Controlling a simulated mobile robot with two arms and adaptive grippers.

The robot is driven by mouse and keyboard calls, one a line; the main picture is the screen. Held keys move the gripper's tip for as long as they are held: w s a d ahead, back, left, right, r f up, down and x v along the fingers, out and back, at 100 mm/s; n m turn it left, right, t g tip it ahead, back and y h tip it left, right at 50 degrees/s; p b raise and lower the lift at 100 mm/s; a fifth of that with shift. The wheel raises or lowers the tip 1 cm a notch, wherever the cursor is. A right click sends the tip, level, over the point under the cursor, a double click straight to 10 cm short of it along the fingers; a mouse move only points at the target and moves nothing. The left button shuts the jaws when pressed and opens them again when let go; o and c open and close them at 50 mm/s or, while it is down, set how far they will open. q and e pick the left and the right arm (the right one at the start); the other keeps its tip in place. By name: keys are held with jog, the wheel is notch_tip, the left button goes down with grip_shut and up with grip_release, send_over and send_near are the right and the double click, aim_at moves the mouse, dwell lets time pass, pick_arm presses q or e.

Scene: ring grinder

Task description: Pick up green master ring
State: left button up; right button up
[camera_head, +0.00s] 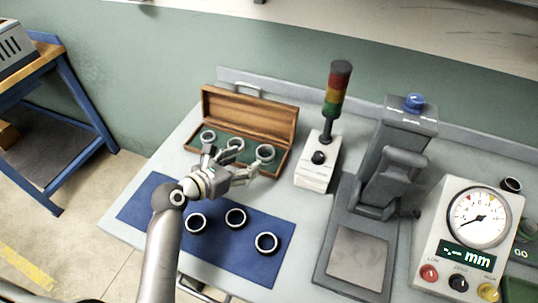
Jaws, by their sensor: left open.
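An open wooden case (290,125) with a green lining stands at the back left of the workbench. Three light grey rings sit in it: a left ring (208,136), a middle ring (236,143) and a right ring (265,152). I cannot tell which of them is the green master ring; no ring looks clearly green. My left gripper (238,158) is open at the front edge of the case, its fingers close to the rings and partly covering the case front. I cannot tell whether it touches a ring. My right gripper is out of view.
Three dark rings (236,218) lie on a blue mat (140,207) in front of the case. A signal tower (337,90), a grey press-like device (390,180) and a dial gauge box (478,217) stand to the right. Another dark ring (511,184) is at the far right.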

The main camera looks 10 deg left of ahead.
aim_at(270, 149)
pick_arm(q)
jog(key=shift+p+x, duration=0.5)
jog(key=shift+x, duration=4.05)
jog(key=shift+d+r, duration=0.15)
jog(key=c, duration=0.9)
